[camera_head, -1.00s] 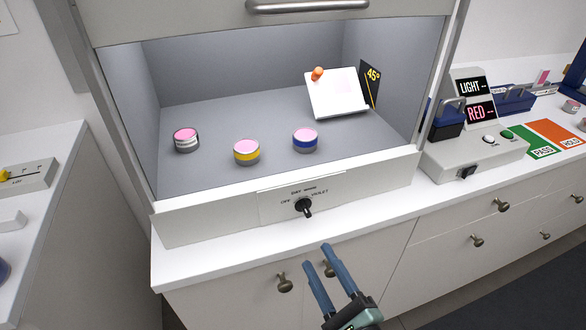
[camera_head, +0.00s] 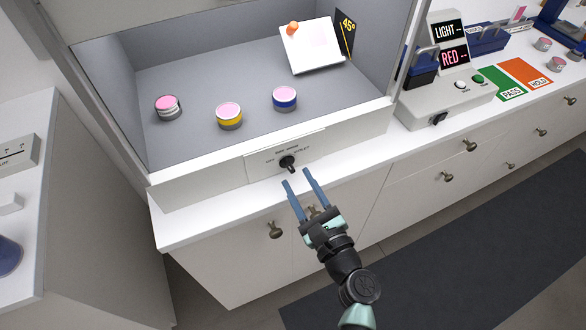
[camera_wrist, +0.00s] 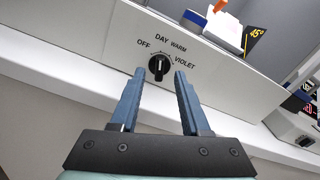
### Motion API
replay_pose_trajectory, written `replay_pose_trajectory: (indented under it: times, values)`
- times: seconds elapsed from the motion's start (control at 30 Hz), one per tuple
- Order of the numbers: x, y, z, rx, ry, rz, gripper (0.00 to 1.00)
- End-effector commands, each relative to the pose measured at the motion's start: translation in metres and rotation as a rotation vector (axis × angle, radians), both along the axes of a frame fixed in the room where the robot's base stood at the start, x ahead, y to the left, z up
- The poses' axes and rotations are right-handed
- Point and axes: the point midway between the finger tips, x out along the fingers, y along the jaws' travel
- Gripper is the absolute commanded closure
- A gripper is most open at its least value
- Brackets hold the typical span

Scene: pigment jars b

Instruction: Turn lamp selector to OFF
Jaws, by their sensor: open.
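The lamp selector (camera_head: 287,162) is a black rotary knob on the white front panel (camera_head: 215,183) of the light booth. In the wrist view the knob (camera_wrist: 159,68) sits under the labels OFF at the left, DAY and WARM at the top, and VIOLET at the right. A pale mark shows on the knob, but I cannot tell for sure which label it points to. My gripper (camera_head: 296,177) is open and empty, its two blue fingers pointing at the knob from just in front and below. In the wrist view (camera_wrist: 157,73) the knob appears between the fingertips, apparently untouched.
Inside the booth stand jars with white (camera_head: 167,107), yellow (camera_head: 229,116) and blue (camera_head: 285,98) bands, and a tilted white board (camera_head: 312,50). A control box (camera_head: 445,100) stands to the right on the counter. Cabinet knobs (camera_head: 275,230) project below the counter edge.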

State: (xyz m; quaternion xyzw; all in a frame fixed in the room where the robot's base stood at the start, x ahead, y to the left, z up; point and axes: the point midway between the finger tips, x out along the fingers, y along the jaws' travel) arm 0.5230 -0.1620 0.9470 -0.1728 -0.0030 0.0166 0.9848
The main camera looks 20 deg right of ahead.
Motion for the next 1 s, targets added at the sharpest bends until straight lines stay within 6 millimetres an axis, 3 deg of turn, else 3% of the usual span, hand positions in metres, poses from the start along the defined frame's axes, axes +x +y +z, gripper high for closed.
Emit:
replay_pose_trajectory:
  times: [0.23, 0.6, 0.87, 1.0]
  values:
    - [0.03, 0.002, 0.001, 0.0, -0.001, 0.001, 0.54]
    - [0.035, 0.002, 0.0, -0.001, 0.001, 0.001, 0.54]
    - [0.034, 0.002, 0.0, -0.001, 0.0, 0.001, 0.99]
    - [0.034, 0.002, 0.0, -0.001, 0.0, 0.001, 1.0]
